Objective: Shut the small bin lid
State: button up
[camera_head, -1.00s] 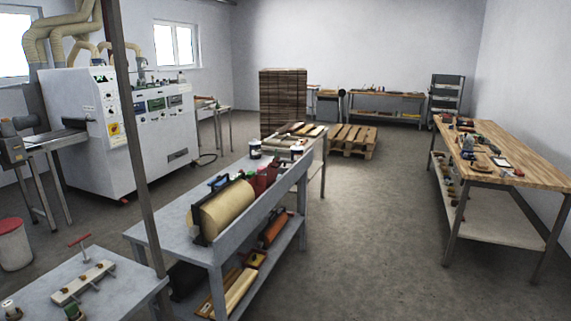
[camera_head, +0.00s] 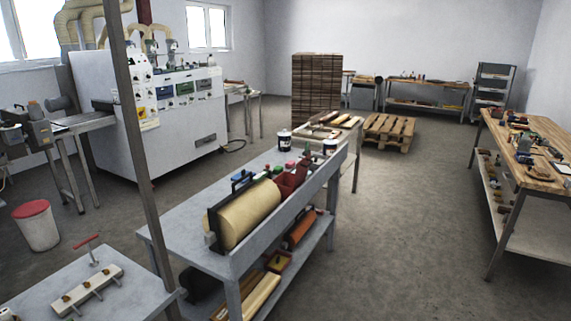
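A small whitish bin (camera_head: 40,232) with a red lid (camera_head: 31,209) stands on the floor at the left. The lid appears to lie across the bin's top, but the bin is too small in view to tell whether it is fully shut. My gripper is not in view.
A grey table (camera_head: 105,296) with a pale valve bar is at the lower left, near the bin. A workbench (camera_head: 185,212) with a large tan roll is in the middle. A white machine (camera_head: 105,140) stands behind the bin. Open floor (camera_head: 400,230) lies at the right, before a wooden-topped bench (camera_head: 530,150).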

aim_at(306, 171)
jog(key=u, duration=0.55)
jog(key=i, duration=0.55)
jog(key=u, duration=0.25)
